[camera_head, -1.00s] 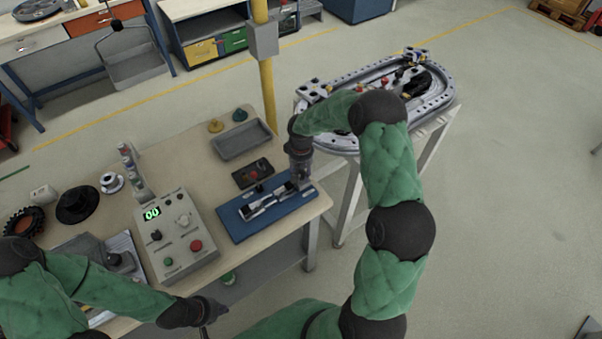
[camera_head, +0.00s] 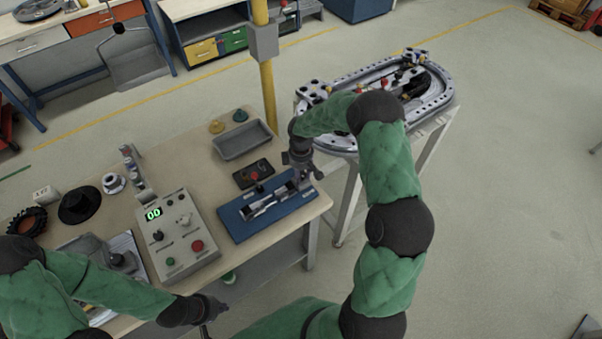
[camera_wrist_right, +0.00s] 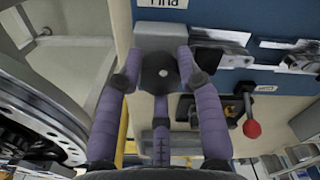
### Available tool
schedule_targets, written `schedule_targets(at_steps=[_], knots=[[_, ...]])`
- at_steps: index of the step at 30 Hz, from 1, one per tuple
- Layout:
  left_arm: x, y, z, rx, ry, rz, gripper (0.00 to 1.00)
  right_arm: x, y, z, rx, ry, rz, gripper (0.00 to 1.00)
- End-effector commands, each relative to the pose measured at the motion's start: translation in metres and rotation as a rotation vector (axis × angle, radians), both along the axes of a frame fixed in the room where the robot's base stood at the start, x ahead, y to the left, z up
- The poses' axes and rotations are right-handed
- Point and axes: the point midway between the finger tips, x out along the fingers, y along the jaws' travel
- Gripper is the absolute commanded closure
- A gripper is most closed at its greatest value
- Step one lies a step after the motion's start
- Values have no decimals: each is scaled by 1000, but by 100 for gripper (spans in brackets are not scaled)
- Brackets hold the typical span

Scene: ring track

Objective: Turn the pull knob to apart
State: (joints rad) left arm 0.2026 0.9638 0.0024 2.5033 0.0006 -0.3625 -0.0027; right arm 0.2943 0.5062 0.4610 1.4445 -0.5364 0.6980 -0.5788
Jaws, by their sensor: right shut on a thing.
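The pull knob (camera_wrist_right: 160,71) is a dark round disc with a small hole in its middle, on a grey metal block at the end of the blue fixture (camera_head: 238,232). In the right wrist view, the purple-grey fingers of my right gripper (camera_wrist_right: 158,75) close around the knob from both sides. In the head view my right gripper (camera_head: 303,170) sits at the fixture's right end and hides the knob. My left gripper (camera_head: 213,310) hangs by the bench's front edge; its fingers are too small to read.
A grey control box (camera_head: 180,250) with a green "00" display stands left of the fixture. A black box with a red knob (camera_wrist_right: 252,129) lies behind the fixture, near a grey tray (camera_head: 242,142). The oval ring track (camera_head: 440,95) stands on a separate table to the right.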

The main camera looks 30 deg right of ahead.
Motion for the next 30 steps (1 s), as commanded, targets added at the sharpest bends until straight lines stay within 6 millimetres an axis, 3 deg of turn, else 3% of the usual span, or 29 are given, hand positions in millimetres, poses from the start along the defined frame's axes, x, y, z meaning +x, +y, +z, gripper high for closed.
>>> schedule_targets(at_steps=[9, 24, 25, 27, 30], knots=[[0, 0, 3, 0, 0, 0, 100, 1, 0, 0, 0, -1, 105, 96], [0, 0, 3, 0, 0, 0, 100, 1, 0, 0, 1, -2, 121, 96], [0, 0, 3, 0, 0, 0, 100, 1, 0, 0, 1, -2, 121, 58], [0, 0, 3, 0, 0, 0, 100, 1, 0, 0, 0, -1, 121, 40], [0, 0, 3, 0, 0, 0, 100, 0, 0, 0, 0, -1, 121, 40]])
